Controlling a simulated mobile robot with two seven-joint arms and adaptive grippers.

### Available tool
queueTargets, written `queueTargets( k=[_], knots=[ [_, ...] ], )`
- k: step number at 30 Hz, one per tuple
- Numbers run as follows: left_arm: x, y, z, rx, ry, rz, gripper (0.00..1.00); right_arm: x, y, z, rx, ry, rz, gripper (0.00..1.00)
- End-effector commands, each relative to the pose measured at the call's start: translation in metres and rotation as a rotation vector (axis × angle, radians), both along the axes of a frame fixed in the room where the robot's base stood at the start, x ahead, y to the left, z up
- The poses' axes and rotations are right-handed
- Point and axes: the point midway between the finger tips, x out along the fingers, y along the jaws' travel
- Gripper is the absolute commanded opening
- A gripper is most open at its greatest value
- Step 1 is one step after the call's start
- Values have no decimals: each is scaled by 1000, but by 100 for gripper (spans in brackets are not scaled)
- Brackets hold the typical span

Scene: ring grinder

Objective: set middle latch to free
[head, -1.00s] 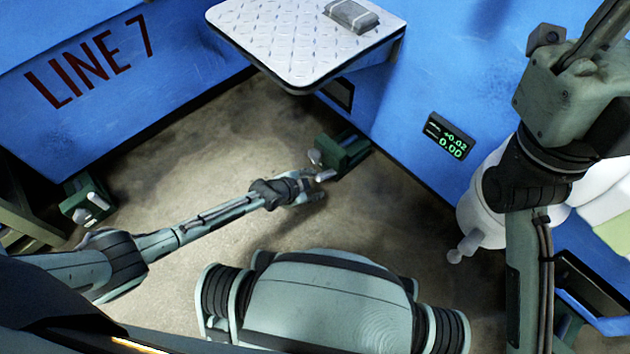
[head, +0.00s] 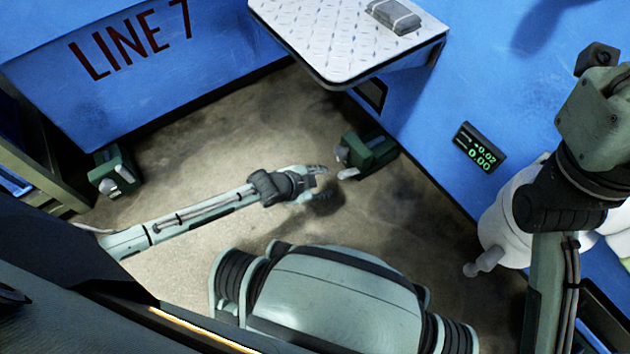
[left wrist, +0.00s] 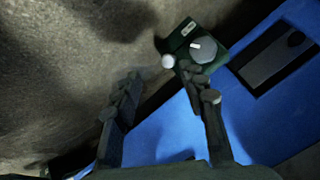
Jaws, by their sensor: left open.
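A green latch box (head: 368,152) with a grey round dial and a pale-tipped lever stands at the foot of the blue wall, below the metal shelf. In the left wrist view the box (left wrist: 184,36) shows a small label, the grey dial (left wrist: 203,49) with a white mark, and a pale ball end (left wrist: 168,61). My left gripper (head: 322,183) is open and empty, a short gap to the left of the lever. In the left wrist view its fingers (left wrist: 168,90) are spread, with the ball end beyond them. My right arm shows at the right, but its gripper is not visible.
Another green latch box (head: 115,172) stands at the left. A tread-plate shelf (head: 330,45) with a grey block (head: 396,16) juts from the blue wall. A green-digit display (head: 479,147) is on the wall. The floor (head: 240,130) between the boxes is clear.

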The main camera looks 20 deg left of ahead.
Motion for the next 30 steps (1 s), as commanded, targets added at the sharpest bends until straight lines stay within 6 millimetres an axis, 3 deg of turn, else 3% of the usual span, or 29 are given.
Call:
queueTargets(
  k=[3, 10, 30],
  knots=[
    [-13, 7, 14, 2, 1, -2, 42, 0, 0, 0, 0, -1, 0, 0],
    [-23, 13, 28, 1, 0, 0, 42, 0, 0, 0, 1, -1, 0, 0],
    [-23, 13, 28, 2, 1, 0, 42, 0, 0, 0, 1, -1, 0, 0]
  ],
)
